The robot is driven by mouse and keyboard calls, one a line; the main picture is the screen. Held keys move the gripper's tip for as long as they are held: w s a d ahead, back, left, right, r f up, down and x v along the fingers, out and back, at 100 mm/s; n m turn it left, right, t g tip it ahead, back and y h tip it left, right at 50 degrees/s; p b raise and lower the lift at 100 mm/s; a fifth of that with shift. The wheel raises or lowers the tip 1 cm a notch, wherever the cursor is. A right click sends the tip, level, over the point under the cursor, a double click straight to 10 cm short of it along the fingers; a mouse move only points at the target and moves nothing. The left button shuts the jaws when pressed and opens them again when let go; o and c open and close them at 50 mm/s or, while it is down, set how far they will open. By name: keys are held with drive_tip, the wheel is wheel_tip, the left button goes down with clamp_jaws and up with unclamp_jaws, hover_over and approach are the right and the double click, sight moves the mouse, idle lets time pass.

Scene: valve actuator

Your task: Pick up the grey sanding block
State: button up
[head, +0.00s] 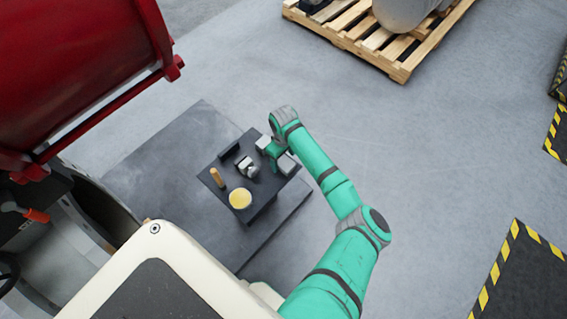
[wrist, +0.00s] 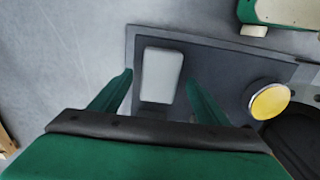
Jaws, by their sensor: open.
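The grey sanding block (wrist: 162,75) is a pale, rounded rectangular block lying on a dark grey tabletop (wrist: 225,62). In the wrist view it lies between my two green fingers, near the table's corner, with a gap on each side. My gripper (wrist: 159,78) is open and empty. In the head view the block (head: 286,163) shows near the right corner of the small table, beside my gripper (head: 276,152). The gripper's height above the table is hard to judge.
A yellow-topped round tin (head: 239,198), also in the wrist view (wrist: 269,101), an orange-brown cylinder (head: 216,178), a pale grey fitting (head: 246,167) and a dark upright piece (head: 229,150) share the table. A wooden pallet (head: 385,45) stands far off on open floor.

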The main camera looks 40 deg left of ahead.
drive_tip(key=shift+f, duration=0.7)
drive_tip(key=c, duration=1.2)
drive_tip(key=shift+r, duration=0.15)
drive_tip(key=shift+r, duration=0.5)
drive_tip(key=s+d+r, duration=0.1)
drive_tip(key=s+r, duration=0.3)
drive_tip(key=s+d+r, duration=0.2)
drive_tip(key=s+r, duration=0.2)
drive_tip(key=s, duration=0.1)
drive_tip(key=s+d+r, duration=0.1)
drive_tip(key=s+r, duration=0.2)
drive_tip(key=s, duration=0.1)
drive_tip(key=shift+s+d+r, duration=0.2)
drive_tip(key=shift+r, duration=0.2)
